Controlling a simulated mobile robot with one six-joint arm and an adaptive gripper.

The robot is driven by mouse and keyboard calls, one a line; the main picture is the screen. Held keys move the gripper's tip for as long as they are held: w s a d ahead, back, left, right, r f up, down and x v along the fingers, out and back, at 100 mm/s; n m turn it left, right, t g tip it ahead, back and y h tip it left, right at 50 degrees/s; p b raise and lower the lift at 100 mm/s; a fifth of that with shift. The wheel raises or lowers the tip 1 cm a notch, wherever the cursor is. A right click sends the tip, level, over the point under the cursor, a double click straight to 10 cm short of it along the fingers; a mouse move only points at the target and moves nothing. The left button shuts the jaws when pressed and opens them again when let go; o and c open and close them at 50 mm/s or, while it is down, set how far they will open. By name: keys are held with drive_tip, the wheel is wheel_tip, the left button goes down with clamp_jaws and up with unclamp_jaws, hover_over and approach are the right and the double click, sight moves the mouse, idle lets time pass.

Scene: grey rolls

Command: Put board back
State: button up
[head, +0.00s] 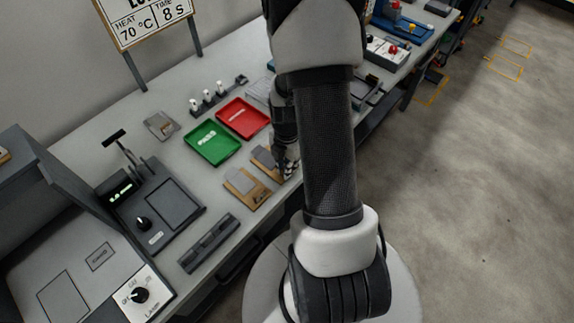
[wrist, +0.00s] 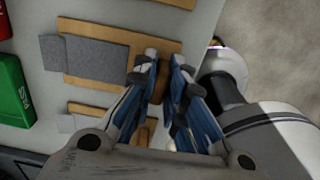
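Two tan wooden boards with grey pieces on top lie on the workbench in the head view: a nearer one (head: 247,187) and one beside it, farther back (head: 268,160), partly hidden by my gripper (head: 287,168). In the wrist view, my gripper's two blue-lined fingers (wrist: 163,68) are a small gap apart. They are over the right end of a tan board with a grey sheet (wrist: 95,56). Tan wood shows between the fingers. Contact with the board cannot be made out. Another tan board with a grey piece (wrist: 82,122) lies below it in the picture.
A green tray (head: 207,151) and a red tray (head: 236,108) lie behind the boards. A black device with a screen (head: 172,204) and a dark slotted bar (head: 208,242) stand left. A small grey plate (head: 160,125) lies farther back. The bench's front edge is close to the boards.

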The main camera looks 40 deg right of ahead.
drive_tip(key=o, duration=0.4)
drive_tip(key=shift+r, duration=0.1)
drive_tip(key=w+a+r+m+t+p, duration=0.1)
drive_tip(key=a+r+m+p, duration=0.15)
drive_tip(key=r, duration=0.75)
drive_tip(key=a+r+m+p, duration=0.2)
drive_tip(key=a+r, duration=0.1)
drive_tip(key=r, duration=0.8)
drive_tip(key=shift+s+a+r+m+t, duration=0.6)
drive_tip(key=shift+s+a+r+m, duration=1.15)
drive_tip(key=shift+a+r+m, duration=0.65)
drive_tip(key=shift+s+a+r+m+t, duration=0.6)
drive_tip(key=shift+s+a+r+m, duration=1.1)
drive_tip(key=shift+a+r+m, duration=0.75)
drive_tip(key=shift+s+a+r+m+t, duration=0.6)
drive_tip(key=shift+s+a+r+m, duration=1.15)
drive_tip(key=shift+a+r+m, duration=0.65)
drive_tip(key=shift+a+f, duration=0.15)
drive_tip(key=shift+f, duration=0.15)
